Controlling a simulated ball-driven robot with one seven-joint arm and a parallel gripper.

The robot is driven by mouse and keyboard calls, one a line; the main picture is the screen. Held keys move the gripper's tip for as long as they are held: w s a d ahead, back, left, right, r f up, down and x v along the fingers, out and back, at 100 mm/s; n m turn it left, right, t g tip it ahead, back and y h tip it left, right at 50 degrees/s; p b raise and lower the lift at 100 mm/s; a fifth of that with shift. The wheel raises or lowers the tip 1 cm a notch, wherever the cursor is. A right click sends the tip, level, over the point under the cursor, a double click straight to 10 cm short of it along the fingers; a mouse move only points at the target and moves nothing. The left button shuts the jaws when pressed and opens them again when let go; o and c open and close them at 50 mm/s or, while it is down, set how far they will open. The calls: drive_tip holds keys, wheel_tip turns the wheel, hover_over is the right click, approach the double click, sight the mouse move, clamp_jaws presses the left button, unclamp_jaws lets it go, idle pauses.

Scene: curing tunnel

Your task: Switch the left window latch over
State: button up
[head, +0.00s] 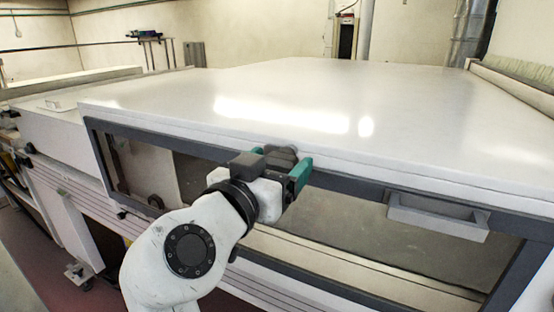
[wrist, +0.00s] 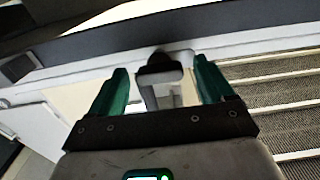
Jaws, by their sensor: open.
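My gripper (head: 291,166) is at the top rail of the dark-framed window (head: 345,180), near the middle of its width. Its green fingers are open. In the wrist view, my gripper (wrist: 161,70) has a finger on each side of a small latch-like piece. This latch (wrist: 159,66) has a dark rounded top and a paler grey part below it. It stands between the fingers, with a visible gap to each. I cannot tell how near the fingertips are in depth. In the head view my wrist and gripper hide most of that spot.
A grey pull handle (head: 438,216) sticks out from the window's top rail to the right. A broad white tunnel top (head: 330,105) lies above the window. A dark round knob (head: 156,201) shows low at the left. Slatted panels (wrist: 285,100) show at the right in the wrist view.

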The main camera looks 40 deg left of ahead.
drive_tip(key=shift+w, duration=0.15)
drive_tip(key=shift+c, duration=0.2)
drive_tip(key=c, duration=1)
drive_tip(key=shift+n, duration=0.3)
drive_tip(key=n+p, duration=0.2)
drive_tip(key=n, duration=0.1)
drive_tip(key=shift+r+n, duration=0.1)
drive_tip(key=shift+n, duration=0.2)
drive_tip(key=n+p, duration=0.2)
drive_tip(key=n, duration=0.2)
drive_tip(key=shift+n, duration=0.3)
drive_tip(key=n+p, duration=0.3)
drive_tip(key=n, duration=0.1)
drive_tip(key=shift+n, duration=0.3)
drive_tip(key=shift+n+p, duration=1.75)
drive_tip(key=shift+n, duration=0.45)
